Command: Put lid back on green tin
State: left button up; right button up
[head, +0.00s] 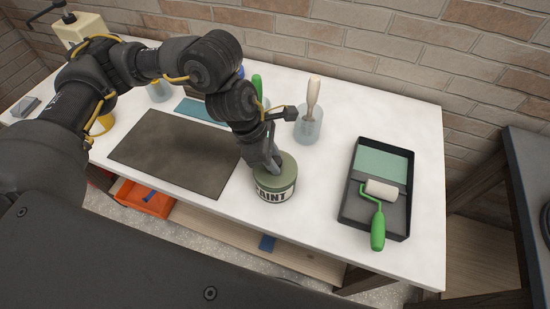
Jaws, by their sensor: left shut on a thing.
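A green paint tin (274,193) with a pale label reading "PAINT" stands upright on the white table. A green lid (285,170) shows at the top of the tin. My left gripper (273,168) points down over the lid and is shut on it, with its fingers at the lid's middle. The lid looks level and at the rim; I cannot tell whether it is fully seated. The gripper hides part of the lid. My right gripper is not in view.
A black paint tray (346,208) with a green-handled roller (377,228) lies to the right. A clear cup (308,129) with a wooden-handled brush (313,92) stands behind the tin. A dark mat (170,150) lies left. White table (312,215) is clear between tin and tray.

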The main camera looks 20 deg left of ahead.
pick_arm(q)
jog(key=o, duration=1.5)
jog(key=shift+r, duration=0.1)
jog(key=shift+r+p, duration=1.95)
jog(key=shift+r, duration=1.45)
grip_shut()
jog(key=shift+f, duration=0.1)
